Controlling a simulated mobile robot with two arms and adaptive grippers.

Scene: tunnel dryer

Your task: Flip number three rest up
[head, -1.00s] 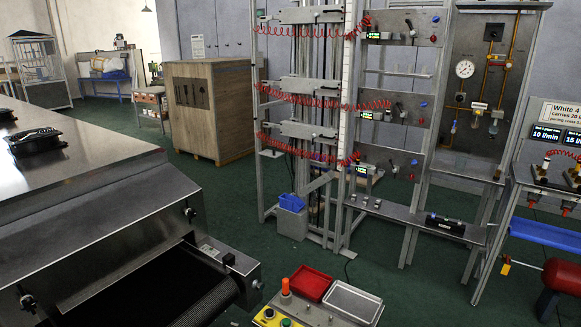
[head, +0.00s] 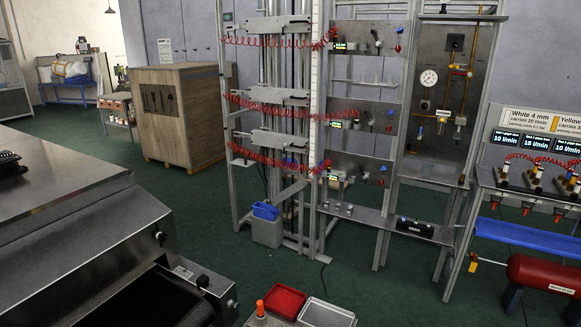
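A tall metal frame (head: 229,120) stands in the middle with three grey crosspieces, the top one (head: 283,25), the middle one (head: 280,97) and the lowest one (head: 270,139). Red coiled hoses run from them to three control panels, an upper (head: 372,62), a middle (head: 371,114) and a lower (head: 372,165), each with a lit display and small knobs or levers. No number is readable on these, so I cannot tell which part is the number three rest or whether it is up. Neither of my grippers is in view.
A dryer with a dark belt (head: 150,300) fills the lower left. A red tray (head: 285,301) and a grey tray (head: 325,314) are at the bottom. A grey bin (head: 267,229) stands by the frame. A red tank (head: 546,274) is at right. Green floor between is clear.

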